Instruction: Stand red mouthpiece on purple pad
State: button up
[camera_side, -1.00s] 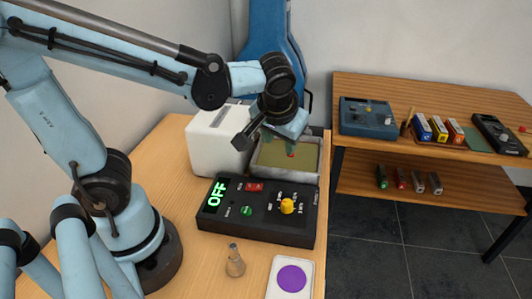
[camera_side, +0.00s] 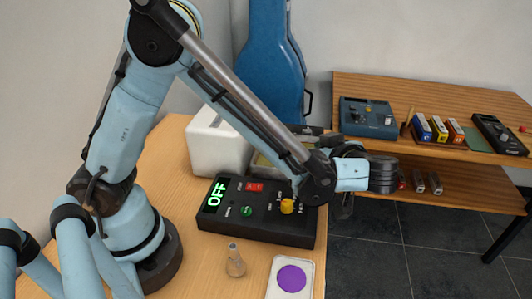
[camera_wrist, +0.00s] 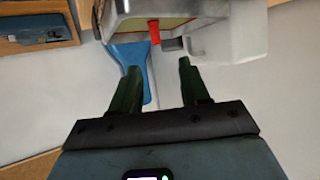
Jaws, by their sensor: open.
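The red mouthpiece (camera_wrist: 154,31) shows in the wrist view as a small upright red shape at the metal tray (camera_wrist: 122,24), beyond my fingertips. Whether it touches the tray wall is unclear, and my arm hides it in the side view. My gripper (camera_wrist: 159,72) is open in the wrist view, with nothing between its two dark green fingers. In the side view its fingers cannot be made out behind my arm. The purple pad (camera_side: 291,279) is a round disc on a white plate at the table's front right, bare and clear of my arm.
A black box (camera_side: 225,222) reading OFF, with a yellow knob, lies between tray and pad. A white box (camera_side: 210,150) and blue case (camera_side: 263,60) are behind. A shelf (camera_side: 450,90) with instruments stands right.

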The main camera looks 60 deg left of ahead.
jog(key=x, duration=1)
jog(key=shift+w, duration=0.3)
grip_shut()
